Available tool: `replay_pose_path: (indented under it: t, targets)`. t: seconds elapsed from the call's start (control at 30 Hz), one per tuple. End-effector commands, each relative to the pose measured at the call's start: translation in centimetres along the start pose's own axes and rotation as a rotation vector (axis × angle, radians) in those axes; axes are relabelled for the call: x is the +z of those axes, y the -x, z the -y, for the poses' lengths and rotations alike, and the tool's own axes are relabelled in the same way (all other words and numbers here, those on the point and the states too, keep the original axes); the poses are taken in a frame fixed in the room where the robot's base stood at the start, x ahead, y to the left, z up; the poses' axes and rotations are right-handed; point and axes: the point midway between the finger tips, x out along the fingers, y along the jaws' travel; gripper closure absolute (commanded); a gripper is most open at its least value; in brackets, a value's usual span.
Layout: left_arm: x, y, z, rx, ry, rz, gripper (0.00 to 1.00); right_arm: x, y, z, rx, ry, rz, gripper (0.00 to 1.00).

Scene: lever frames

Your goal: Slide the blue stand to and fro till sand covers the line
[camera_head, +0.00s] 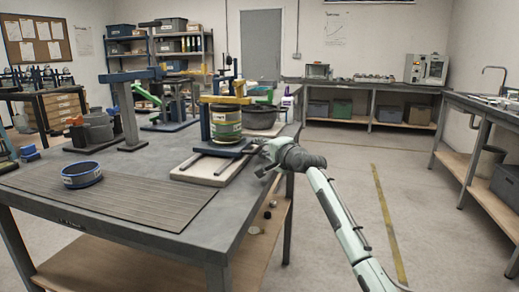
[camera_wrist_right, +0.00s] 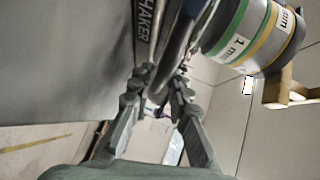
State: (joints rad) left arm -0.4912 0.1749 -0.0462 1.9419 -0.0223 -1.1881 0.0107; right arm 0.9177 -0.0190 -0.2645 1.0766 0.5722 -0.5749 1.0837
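The blue stand (camera_head: 217,148) sits on two dark rails over a pale base board (camera_head: 188,172) near the table's right edge. It carries a sieve stack (camera_head: 226,122) with green and yellow bands, which also shows at upper right in the right wrist view (camera_wrist_right: 238,38). My right gripper (camera_head: 262,150) is at the stand's right side, low down. In the right wrist view its fingers (camera_wrist_right: 162,85) lie close on both sides of a dark bluish bar (camera_wrist_right: 177,48) that seems part of the stand, and look shut on it. My left gripper is out of view. I see no sand or line.
A blue ring-shaped sieve (camera_head: 82,175) lies on a ribbed mat (camera_head: 115,196) at the table's front left. A blue-topped post (camera_head: 128,115) and grey weights stand farther back. A dark bowl (camera_head: 262,116) is behind the stand.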

Motion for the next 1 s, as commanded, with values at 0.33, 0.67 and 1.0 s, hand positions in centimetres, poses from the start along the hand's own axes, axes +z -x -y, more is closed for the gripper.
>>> replay_pose_path:
  t: [0.33,0.67,1.0]
  targets:
    - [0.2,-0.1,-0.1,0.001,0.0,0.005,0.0,0.2,0.0,-0.1,0.003,-0.001,0.004,0.68]
    - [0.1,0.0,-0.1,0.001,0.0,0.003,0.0,0.2,3.3,-0.3,0.002,0.0,0.003,0.68]
    - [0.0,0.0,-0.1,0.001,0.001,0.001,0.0,0.1,10.0,-0.1,0.002,-0.001,0.003,0.68]
